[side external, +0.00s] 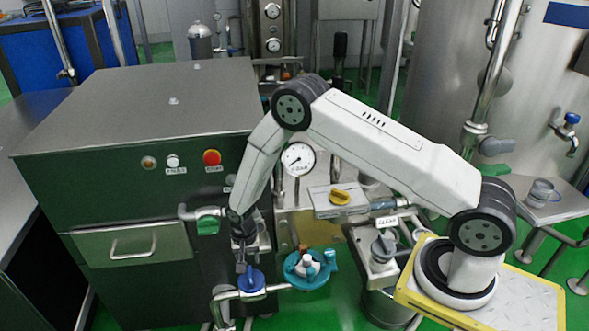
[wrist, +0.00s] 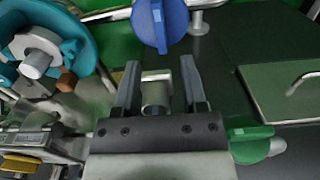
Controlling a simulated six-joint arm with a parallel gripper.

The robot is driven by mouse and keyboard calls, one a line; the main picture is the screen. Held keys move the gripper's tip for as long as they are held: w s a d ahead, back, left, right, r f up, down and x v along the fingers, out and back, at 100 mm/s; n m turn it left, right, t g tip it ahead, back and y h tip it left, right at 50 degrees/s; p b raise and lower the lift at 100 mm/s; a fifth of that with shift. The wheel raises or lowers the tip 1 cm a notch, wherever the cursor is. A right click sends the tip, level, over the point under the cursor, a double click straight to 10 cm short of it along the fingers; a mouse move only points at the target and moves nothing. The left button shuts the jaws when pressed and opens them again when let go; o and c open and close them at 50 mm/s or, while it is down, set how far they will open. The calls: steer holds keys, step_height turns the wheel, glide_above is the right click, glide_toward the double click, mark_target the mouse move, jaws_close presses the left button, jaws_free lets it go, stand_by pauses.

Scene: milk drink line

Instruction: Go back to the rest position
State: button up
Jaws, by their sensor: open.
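My gripper (side external: 243,262) hangs at the end of my bent arm, pointing down beside the dark cabinet. It sits just above the blue valve handle (side external: 251,280) in the side view. In the wrist view my gripper (wrist: 163,80) has its two fingers apart. A grey metal fitting shows between and behind the fingers. The blue handle (wrist: 160,22) lies beyond the fingertips there, and I see no grip on it. No held thing shows between the fingers.
A teal round fitting (side external: 308,268) is close to the right of my gripper. A green handle (side external: 208,225) sticks out to its left. The dark cabinet (side external: 130,190) with a drawer and red button stands left. A yellow knob (side external: 340,197) and a gauge (side external: 298,159) are nearby.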

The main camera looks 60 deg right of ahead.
steer(key=shift+r, duration=0.3)
steer(key=shift+r, duration=0.45)
steer(key=s+d+r+n+t, duration=0.15)
steer(key=s+r+n, duration=0.3)
steer(key=r, duration=0.95)
steer(key=s+d+r+n+t, duration=0.1)
steer(key=s+r+n, duration=0.3)
steer(key=s+r, duration=0.5)
steer(key=s, duration=0.4)
steer(key=shift+s+d+r+n, duration=0.15)
steer(key=shift+d+r+n, duration=0.2)
